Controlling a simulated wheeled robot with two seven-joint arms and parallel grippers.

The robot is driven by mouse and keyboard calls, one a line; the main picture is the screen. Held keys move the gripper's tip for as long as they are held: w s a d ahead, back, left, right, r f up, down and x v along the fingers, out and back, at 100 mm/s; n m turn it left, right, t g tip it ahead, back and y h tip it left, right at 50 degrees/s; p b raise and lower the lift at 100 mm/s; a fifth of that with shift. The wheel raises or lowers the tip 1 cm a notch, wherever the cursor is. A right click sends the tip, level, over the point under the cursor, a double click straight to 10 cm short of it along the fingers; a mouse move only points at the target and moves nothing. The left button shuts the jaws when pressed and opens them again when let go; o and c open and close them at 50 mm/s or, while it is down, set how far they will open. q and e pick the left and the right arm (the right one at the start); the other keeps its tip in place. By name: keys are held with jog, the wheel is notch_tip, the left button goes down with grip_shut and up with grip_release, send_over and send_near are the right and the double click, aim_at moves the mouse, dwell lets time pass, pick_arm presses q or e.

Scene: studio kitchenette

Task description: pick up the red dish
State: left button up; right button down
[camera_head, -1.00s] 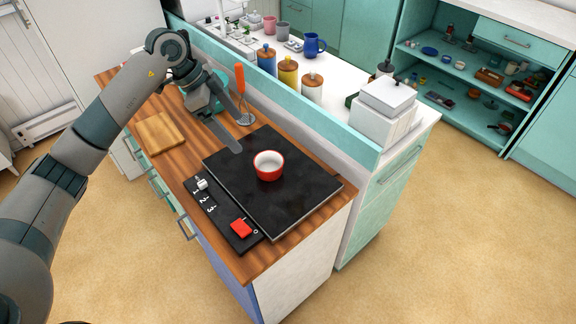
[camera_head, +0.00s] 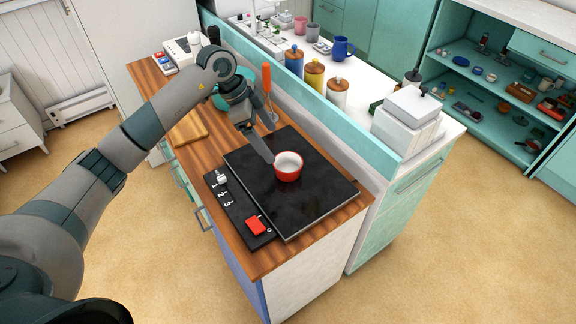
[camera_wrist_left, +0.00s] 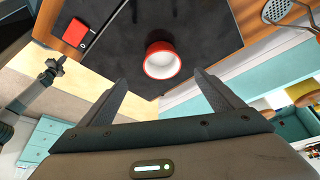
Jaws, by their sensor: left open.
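The red dish (camera_head: 288,167) is a small round bowl, red outside and white inside. It stands upright on the black cooktop (camera_head: 318,204). My left gripper (camera_head: 270,152) is open and empty, just to the left of the dish in the head view, with its fingers pointing down toward the cooktop. In the left wrist view the dish (camera_wrist_left: 162,61) lies ahead of the gap between the two spread fingers (camera_wrist_left: 158,95). I cannot tell from the views whether a finger touches it.
A black control panel with a red switch (camera_head: 256,226) lies along the cooktop's front side. A raised teal ledge (camera_head: 345,130) runs behind the counter.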

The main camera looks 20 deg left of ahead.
pick_arm(q)
jog(key=p, duration=0.2)
send_near(288, 163)
jog(key=s+d, duration=0.2)
jog(key=s, duration=0.1)
jog(key=shift+d+f, duration=0.1)
jog(key=shift+d, duration=0.15)
jog(key=shift+f, duration=0.35)
pick_arm(e)
jog(key=shift+a+r, duration=0.3)
jog(key=shift+r, duration=0.3)
jog(key=shift+a+r, duration=0.3)
jog(key=shift+r, duration=0.3)
pick_arm(q)
jog(key=shift+d, duration=0.1)
pick_arm(e)
jog(key=shift+r, duration=0.1)
